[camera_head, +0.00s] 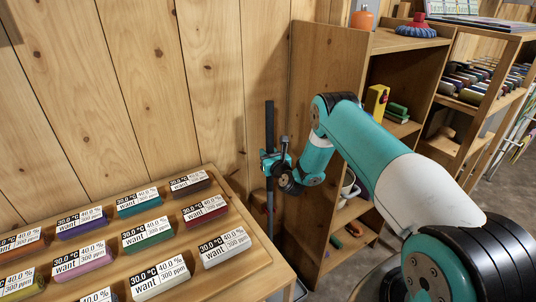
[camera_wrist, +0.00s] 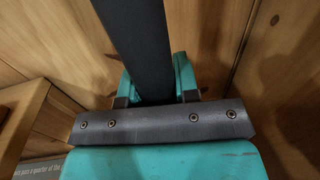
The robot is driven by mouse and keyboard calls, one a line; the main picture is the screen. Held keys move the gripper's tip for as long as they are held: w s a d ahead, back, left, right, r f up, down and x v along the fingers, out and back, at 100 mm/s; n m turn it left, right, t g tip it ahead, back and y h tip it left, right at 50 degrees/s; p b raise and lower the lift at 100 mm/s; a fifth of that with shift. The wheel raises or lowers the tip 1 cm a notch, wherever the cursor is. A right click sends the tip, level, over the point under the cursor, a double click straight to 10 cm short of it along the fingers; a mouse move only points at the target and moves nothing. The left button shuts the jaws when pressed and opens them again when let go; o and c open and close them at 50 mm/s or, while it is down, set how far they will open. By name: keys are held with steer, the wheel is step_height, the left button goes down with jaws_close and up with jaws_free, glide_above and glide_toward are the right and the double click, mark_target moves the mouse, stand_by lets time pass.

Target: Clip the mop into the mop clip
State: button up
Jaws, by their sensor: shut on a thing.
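The mop shows as a dark, straight, upright pole (camera_head: 270,122) close to the plank wall, between the table and the shelf. My gripper (camera_head: 272,163) is shut around the pole at about the height of its upper middle. In the wrist view the dark pole (camera_wrist: 135,35) runs up between the teal jaws, leaning slightly left in the picture. The pole's lower end is hidden behind the table edge, and I cannot make out the mop head. I cannot make out the mop clip in either view.
A wooden table (camera_head: 262,278) with rows of coloured labelled blocks stands at the left. A wooden shelf unit (camera_head: 312,110) stands right of the pole, with books and a mug. The pole is in the narrow gap between them.

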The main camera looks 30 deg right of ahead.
steer(key=o, duration=1.1)
steer(key=shift+s+f, duration=0.1)
steer(key=shift+f, duration=0.05)
steer(key=s+b, duration=0.2)
steer(key=b, duration=0.1)
steer(key=s+b, duration=0.2)
steer(key=b, duration=0.1)
steer(key=s+b, duration=0.1)
steer(key=b, duration=0.2)
steer(key=shift+s+a+f, duration=0.2)
steer(key=shift+s+a, duration=0.05)
steer(key=shift+s, duration=0.15)
steer(key=shift+s+b, duration=0.15)
steer(key=shift+b, duration=0.85)
